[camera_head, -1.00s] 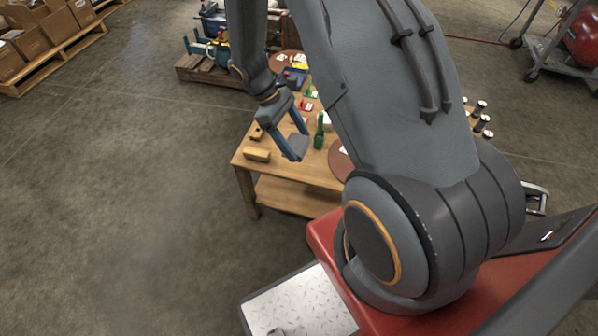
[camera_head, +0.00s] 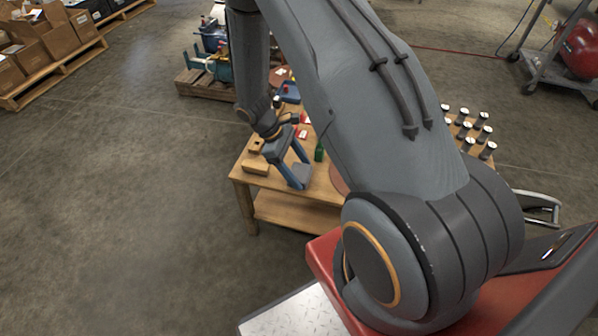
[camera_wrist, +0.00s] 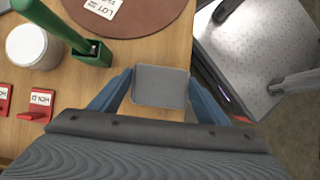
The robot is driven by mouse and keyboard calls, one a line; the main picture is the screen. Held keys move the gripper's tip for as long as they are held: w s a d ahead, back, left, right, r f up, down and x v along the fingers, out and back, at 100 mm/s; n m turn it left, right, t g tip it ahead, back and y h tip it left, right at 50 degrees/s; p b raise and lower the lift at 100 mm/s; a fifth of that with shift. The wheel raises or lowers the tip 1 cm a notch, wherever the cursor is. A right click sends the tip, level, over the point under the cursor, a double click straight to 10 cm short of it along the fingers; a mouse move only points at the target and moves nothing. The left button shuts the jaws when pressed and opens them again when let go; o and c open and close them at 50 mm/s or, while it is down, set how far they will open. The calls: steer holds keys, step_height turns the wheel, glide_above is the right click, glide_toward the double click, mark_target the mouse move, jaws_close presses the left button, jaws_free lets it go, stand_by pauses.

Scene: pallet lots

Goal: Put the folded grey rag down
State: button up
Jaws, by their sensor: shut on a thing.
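My gripper (camera_head: 296,179) is shut on the folded grey rag (camera_head: 301,174), over the front part of the wooden table (camera_head: 238,178). In the wrist view the rag (camera_wrist: 160,86) is a flat grey rectangle between the two blue fingers, with bare wood around it. It looks level. I cannot tell whether it touches the tabletop.
A green post on a block (camera_wrist: 92,53), a white round tub (camera_wrist: 33,47), a brown round mat (camera_wrist: 140,18) and red HOLD signs (camera_wrist: 36,108) stand near the rag. Wooden blocks (camera_head: 256,166) lie left of my gripper. A metal plate (camera_wrist: 245,55) lies beyond the table edge.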

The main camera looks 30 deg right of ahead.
steer(key=shift+f, duration=0.4)
steer(key=shift+f, duration=0.15)
steer(key=o, duration=1.2)
steer(key=v, duration=1.3)
steer(key=s+a+r+m+t+y, duration=0.15)
steer(key=s+a+r, duration=0.25)
steer(key=r, duration=0.4)
steer(key=s+a+r+m+t+y, duration=0.15)
steer(key=s+a+r, duration=0.25)
steer(key=r, duration=0.4)
steer(key=s+a+r+m, duration=0.1)
steer(key=s+a+r, duration=0.1)
steer(key=s, duration=0.2)
steer(key=s+a+r+m+y, duration=0.1)
steer(key=s+r, duration=0.2)
steer(key=s, duration=0.1)
steer(key=s+a+r+m+t, duration=0.1)
steer(key=s+a+r+m, duration=0.1)
steer(key=s, duration=0.3)
steer(key=shift+a+r+y+p, duration=0.3)
steer(key=shift+r+y+p, duration=0.1)
steer(key=shift+r, duration=0.05)
